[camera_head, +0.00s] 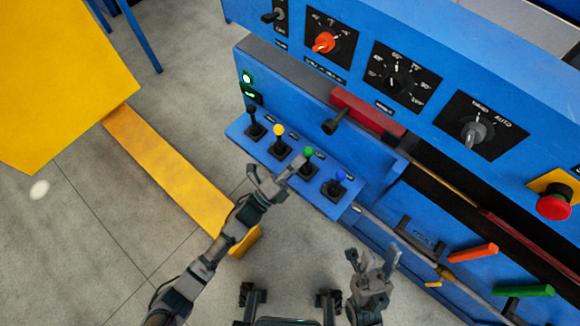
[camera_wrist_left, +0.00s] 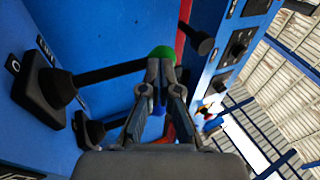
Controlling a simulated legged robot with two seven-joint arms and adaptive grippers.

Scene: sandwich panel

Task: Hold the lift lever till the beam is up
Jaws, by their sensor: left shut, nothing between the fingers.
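A row of levers stands on the blue ledge: a black-knobbed lever (camera_head: 252,112), a yellow one (camera_head: 278,130), a green one (camera_head: 308,152) and a blue one (camera_head: 341,175). My left gripper (camera_head: 297,163) is shut and empty, with its fingertips at the green knob. In the left wrist view the fingertips (camera_wrist_left: 160,66) overlap the lower part of the green knob (camera_wrist_left: 162,52), apparently pressed against it. The lever's black rod tilts out from its base. Its label is too unclear to read. My right gripper (camera_head: 371,262) is open and empty, low in the head view. I cannot identify the beam.
The blue machine panel carries an orange knob (camera_head: 323,42), other dials and a red stop button (camera_head: 554,206). Orange (camera_head: 473,253) and green (camera_head: 524,291) handles stick out at right. A yellow structure (camera_head: 70,70) stands at left, over open concrete floor (camera_head: 90,230).

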